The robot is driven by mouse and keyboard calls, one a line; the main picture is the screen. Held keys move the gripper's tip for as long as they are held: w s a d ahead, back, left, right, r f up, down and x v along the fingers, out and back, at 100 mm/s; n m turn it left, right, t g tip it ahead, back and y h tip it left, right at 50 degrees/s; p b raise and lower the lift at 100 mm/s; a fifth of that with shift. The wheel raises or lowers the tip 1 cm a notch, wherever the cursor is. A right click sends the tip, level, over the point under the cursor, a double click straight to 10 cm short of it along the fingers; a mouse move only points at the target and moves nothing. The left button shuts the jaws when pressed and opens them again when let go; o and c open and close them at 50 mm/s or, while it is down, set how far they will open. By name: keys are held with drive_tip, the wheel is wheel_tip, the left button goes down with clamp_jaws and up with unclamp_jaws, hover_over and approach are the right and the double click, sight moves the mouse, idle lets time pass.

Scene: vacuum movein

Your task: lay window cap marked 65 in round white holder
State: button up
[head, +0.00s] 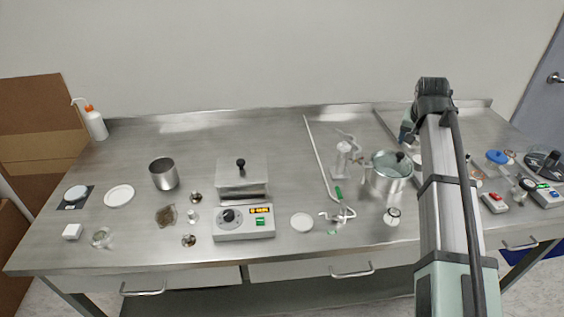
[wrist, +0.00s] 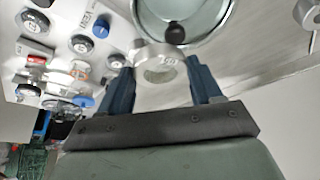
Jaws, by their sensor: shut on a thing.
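In the wrist view, my gripper (wrist: 163,72) is shut on a grey round window cap (wrist: 158,52) with a clear centre. A mark shows on the cap, but I cannot read it surely. In the head view, my arm hides most of the gripper at the back right of the bench. I cannot tell which piece is the round white holder. Round white pieces in the head view are a small disc (head: 302,222) at the front middle and a wider dish (head: 119,195) at the left.
A pot with a glass lid (head: 391,164) stands just left of my arm; its black knob (wrist: 175,33) is close beyond the held cap in the wrist view. A hotplate (head: 243,222), a steel beaker (head: 163,173) and a squeeze bottle (head: 96,124) stand farther left.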

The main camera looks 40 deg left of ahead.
drive_tip(key=s+a+n+y, duration=0.1)
drive_tip(key=s+a+n, duration=0.25)
drive_tip(key=a, duration=1.75)
drive_tip(key=s+a+n+g+y, duration=0.1)
drive_tip(key=s+a+n, duration=0.1)
drive_tip(key=s+a, duration=0.55)
drive_tip(key=s+a+n+y, duration=0.15)
drive_tip(key=s+a, duration=0.35)
drive_tip(key=a, duration=0.6)
drive_tip(key=n+g, duration=0.4)
drive_tip(key=n, duration=0.6)
hover_over(118, 196)
drive_tip(key=d, duration=0.2)
wheel_tip(118, 196, down, 3)
drive_tip(key=shift+n, duration=0.3)
drive_tip(key=shift+w+a+f, duration=0.1)
drive_tip(key=shift+f, duration=2.3)
drive_tip(key=shift+w+a+f, duration=0.1)
drive_tip(key=shift+f, duration=2.25)
drive_tip(key=shift+f, duration=0.55)
drive_tip(key=o, duration=1.1)
drive_tip(key=shift+o, duration=0.5)
drive_tip(key=shift+s+f, duration=0.1)
